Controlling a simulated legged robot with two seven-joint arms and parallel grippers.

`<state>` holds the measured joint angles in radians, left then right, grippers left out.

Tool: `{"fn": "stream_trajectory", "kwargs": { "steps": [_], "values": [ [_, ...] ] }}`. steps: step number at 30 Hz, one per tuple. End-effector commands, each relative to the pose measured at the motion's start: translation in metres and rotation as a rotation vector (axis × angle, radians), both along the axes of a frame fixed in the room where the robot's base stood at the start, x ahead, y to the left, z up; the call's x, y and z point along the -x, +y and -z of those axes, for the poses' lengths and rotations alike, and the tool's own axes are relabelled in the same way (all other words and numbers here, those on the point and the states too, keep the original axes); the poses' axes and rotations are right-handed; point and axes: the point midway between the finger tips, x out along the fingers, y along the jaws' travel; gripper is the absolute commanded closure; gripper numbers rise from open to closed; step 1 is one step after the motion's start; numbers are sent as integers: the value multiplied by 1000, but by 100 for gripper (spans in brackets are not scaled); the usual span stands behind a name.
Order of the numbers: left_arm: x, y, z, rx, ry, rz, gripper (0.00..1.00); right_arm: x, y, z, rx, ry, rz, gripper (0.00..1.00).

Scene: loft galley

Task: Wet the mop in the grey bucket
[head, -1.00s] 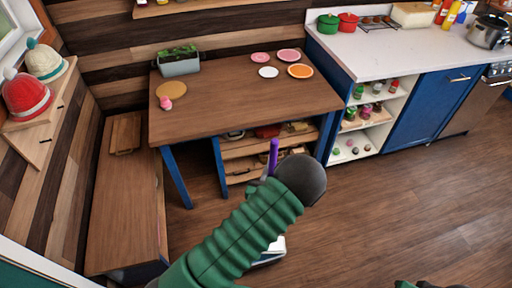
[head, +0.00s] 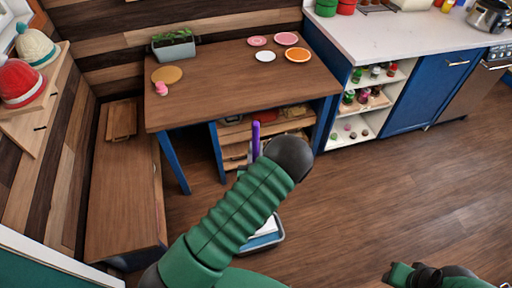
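A purple stick (head: 256,140), likely the mop's handle, stands upright just left of the dark rounded end of my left arm. Its lower part is hidden behind that arm. A blue-grey container (head: 265,243), perhaps the bucket, is on the floor at bottom centre, partly covered by the arm. Something white (head: 268,226) shows in it; I cannot tell whether this is the mop head. My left gripper's fingers are hidden behind my arm, so its hold on the stick is unclear. My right gripper (head: 398,274) is at the bottom edge, partly cut off, apart from these things.
A wooden table (head: 225,85) with blue legs, plates and a planter (head: 173,46) stands ahead. A bench (head: 125,200) runs along the left wall. A white-topped counter (head: 385,40) with open shelves is at right. The wooden floor (head: 400,190) at right is clear.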

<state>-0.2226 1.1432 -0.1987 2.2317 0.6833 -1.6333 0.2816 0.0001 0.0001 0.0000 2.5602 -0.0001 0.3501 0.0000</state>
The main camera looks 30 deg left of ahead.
Motion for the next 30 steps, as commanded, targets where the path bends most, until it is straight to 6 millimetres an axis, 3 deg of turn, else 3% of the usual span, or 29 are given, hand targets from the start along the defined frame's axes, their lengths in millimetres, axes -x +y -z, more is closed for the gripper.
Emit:
{"fn": "stream_trajectory", "kwargs": {
  "steps": [16,30],
  "values": [
    [0,0,12,-1,-3,0,100,0,0,10,0,0,0,66],
    [2,-1,73,2,-1,0,100,0,0,64,0,0,0,66]
  ]
}}
